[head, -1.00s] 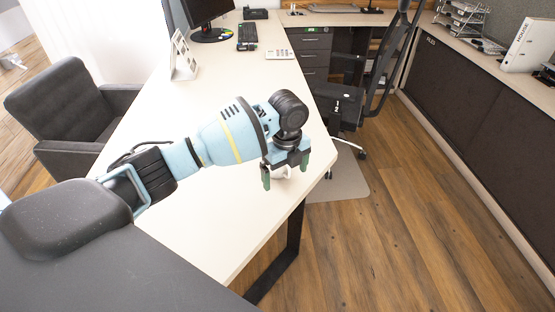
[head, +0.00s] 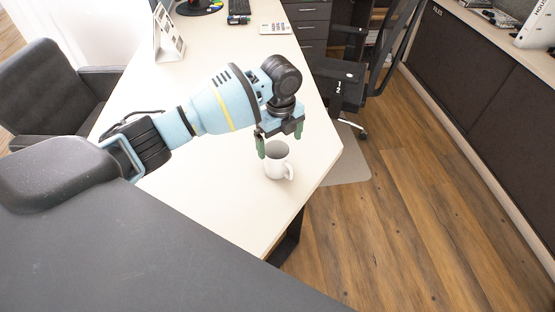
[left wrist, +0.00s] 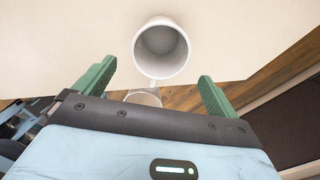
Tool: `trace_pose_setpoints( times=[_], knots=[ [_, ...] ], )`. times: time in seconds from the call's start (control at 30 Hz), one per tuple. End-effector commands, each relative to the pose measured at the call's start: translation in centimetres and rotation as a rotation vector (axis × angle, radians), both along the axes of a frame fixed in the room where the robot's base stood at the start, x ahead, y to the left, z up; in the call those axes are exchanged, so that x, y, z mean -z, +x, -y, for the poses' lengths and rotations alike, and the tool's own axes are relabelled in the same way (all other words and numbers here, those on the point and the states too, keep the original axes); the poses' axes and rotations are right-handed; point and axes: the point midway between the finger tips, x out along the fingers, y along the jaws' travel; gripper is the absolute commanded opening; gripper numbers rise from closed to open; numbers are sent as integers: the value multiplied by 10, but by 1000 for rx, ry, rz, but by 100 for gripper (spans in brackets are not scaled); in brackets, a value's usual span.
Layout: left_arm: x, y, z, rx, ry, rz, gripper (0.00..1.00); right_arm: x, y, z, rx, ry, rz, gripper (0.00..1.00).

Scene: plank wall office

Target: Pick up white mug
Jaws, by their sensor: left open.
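The white mug (head: 277,163) stands upright on the white desk (head: 225,190), near its right edge, with its handle toward the lower right in the head view. In the left wrist view the mug (left wrist: 161,52) is seen from above, empty, with its handle toward the gripper. My left gripper (head: 280,146) is open, with green fingers. It is just above and behind the mug in the head view. In the left wrist view the mug lies beyond the fingertips of the left gripper (left wrist: 157,72), roughly centred between them. My right gripper is not in view.
A grey armchair (head: 40,85) is on the left. A dark office chair (head: 338,85) is behind the desk's right edge. The desk surface left of the mug is clear.

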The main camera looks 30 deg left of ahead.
Motion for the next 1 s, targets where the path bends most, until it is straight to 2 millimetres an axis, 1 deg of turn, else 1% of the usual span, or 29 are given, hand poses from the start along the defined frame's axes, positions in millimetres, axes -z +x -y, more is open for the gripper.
trace_pose_setpoints(
  times=[0.1, 0.2, 0.37, 0.47, 0.7, 0.8, 1.0],
  knots=[
    [12, -1, 0, 0, 1, -5, 96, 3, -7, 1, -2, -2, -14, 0],
    [23, -1, -1, 0, 1, -5, 96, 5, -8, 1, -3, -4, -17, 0],
    [26, 0, -1, 0, 1, -2, 96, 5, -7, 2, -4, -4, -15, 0],
    [32, 0, -2, -1, 1, -2, 96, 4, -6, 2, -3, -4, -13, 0],
    [66, 0, -7, 0, 0, -4, 96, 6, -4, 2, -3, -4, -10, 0],
    [74, 1, -7, -1, 0, -3, 96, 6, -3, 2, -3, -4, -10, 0],
    [77, 1, -7, 0, 0, -1, 96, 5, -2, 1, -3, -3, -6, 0]
  ],
)
